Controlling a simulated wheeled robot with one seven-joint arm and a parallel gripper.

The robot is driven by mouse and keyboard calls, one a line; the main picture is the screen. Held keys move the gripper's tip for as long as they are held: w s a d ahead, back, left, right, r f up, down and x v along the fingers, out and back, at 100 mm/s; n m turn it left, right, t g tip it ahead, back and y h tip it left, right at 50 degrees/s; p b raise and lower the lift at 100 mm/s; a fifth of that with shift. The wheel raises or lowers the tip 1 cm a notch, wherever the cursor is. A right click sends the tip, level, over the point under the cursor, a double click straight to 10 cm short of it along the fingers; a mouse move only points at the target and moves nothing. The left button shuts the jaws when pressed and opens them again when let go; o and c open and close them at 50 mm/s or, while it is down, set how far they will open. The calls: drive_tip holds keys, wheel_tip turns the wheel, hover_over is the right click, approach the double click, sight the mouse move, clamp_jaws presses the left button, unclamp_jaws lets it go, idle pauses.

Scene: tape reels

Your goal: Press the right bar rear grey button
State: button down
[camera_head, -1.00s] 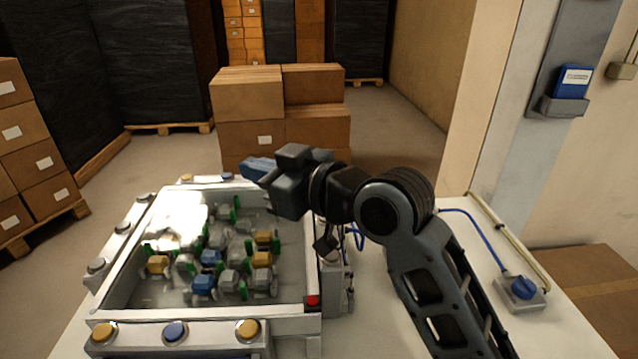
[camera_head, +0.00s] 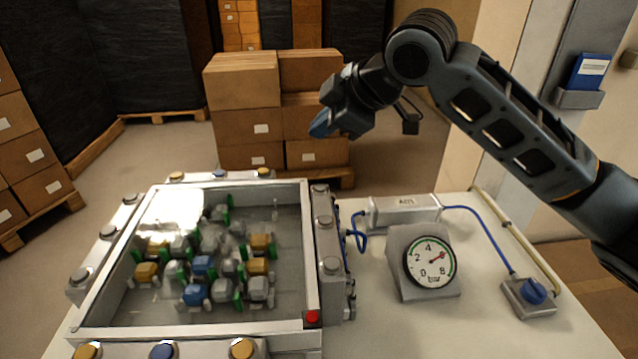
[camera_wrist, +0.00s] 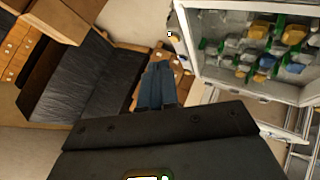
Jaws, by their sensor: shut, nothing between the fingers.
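The right bar (camera_head: 327,243) runs along the right side of the tray and carries grey buttons. Its rear grey button (camera_head: 320,188) is at the far end, with a middle one (camera_head: 325,221) and a front one (camera_head: 331,265) nearer. My gripper (camera_head: 319,126) is raised in the air above the rear end of the bar in the picture, apart from every button. Its blue fingers are shut and empty. In the wrist view the shut fingers (camera_wrist: 157,84) point toward the floor and boxes, left of the tray.
The tray (camera_head: 200,330) holds several coloured blocks and has a red button (camera_head: 312,317) at its front right corner. A gauge (camera_head: 430,262), a white box (camera_head: 404,210) and a blue knob (camera_head: 534,291) stand on the table to the right. Cardboard boxes (camera_head: 243,80) are stacked behind.

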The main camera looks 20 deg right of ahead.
sight(324, 189)
drive_tip(key=shift+d, duration=0.1)
idle(0.3)
wheel_tip(324, 189, down, 9)
drive_tip(key=b, duration=0.6)
drive_tip(key=shift+r, duration=0.1)
idle(1.9)
drive_tip(key=shift+f+b, duration=0.45)
drive_tip(key=shift+f, duration=0.35)
idle(0.5)
drive_tip(key=shift+r, duration=0.1)
drive_tip(key=shift+r+p, duration=0.4)
drive_tip(key=shift+r, duration=0.35)
drive_tip(key=shift+r+p, duration=1.85)
drive_tip(key=shift+r, duration=0.6)
